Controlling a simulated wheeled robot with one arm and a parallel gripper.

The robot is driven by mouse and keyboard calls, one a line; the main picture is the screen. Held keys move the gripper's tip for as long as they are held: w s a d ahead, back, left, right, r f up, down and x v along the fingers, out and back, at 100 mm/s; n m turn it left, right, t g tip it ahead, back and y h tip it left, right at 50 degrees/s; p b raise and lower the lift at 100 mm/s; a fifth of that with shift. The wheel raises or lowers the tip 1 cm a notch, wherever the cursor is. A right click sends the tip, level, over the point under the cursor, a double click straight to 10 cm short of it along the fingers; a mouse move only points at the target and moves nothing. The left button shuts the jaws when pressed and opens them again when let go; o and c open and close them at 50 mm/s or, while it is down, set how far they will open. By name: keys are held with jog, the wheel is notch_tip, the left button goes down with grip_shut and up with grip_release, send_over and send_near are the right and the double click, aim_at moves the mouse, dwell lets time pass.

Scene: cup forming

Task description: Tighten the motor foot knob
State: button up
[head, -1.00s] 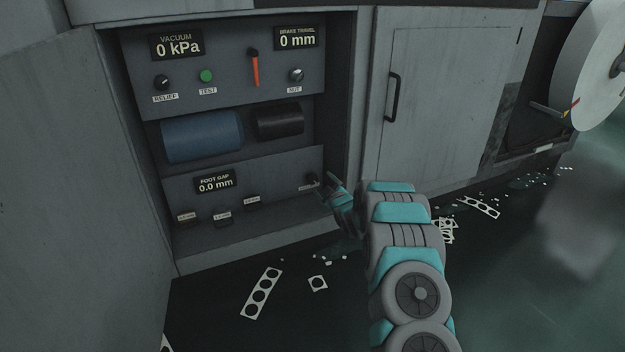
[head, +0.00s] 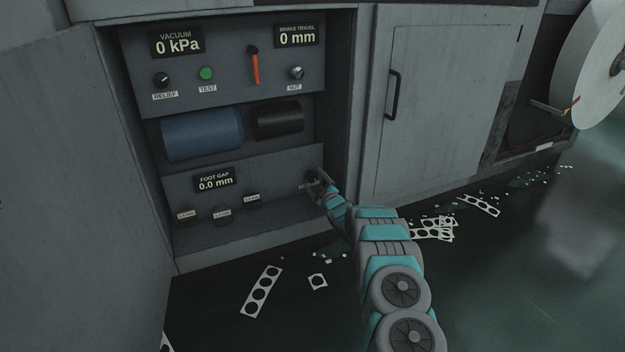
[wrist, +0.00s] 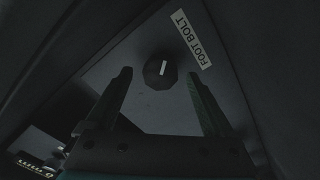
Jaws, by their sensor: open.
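The motor foot knob (wrist: 160,71) is a dark round knob with a white pointer mark, on a grey panel next to a label reading FOOT BOLT (wrist: 193,39). In the wrist view my gripper (wrist: 158,82) is open, with one finger on each side of the knob's lower edge. The knob stands just past the fingertips and nothing is gripped. In the head view my gripper (head: 313,180) is at the right end of the lower panel and hides the knob there. The FOOT GAP display (head: 213,180) reads 0.0 mm.
Several small labelled shims (head: 221,215) stand on the lower panel, left of my gripper. The cabinet's right side wall (head: 343,110) is close beside my arm. A blue cylinder (head: 202,135) and a black one (head: 279,118) lie above. Punched scrap strips (head: 261,292) litter the floor.

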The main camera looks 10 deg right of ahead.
jog(key=shift+x, duration=1.15)
jog(key=shift+d+f, duration=0.1)
jog(key=shift+c, duration=0.4)
jog(key=c, duration=1.3)
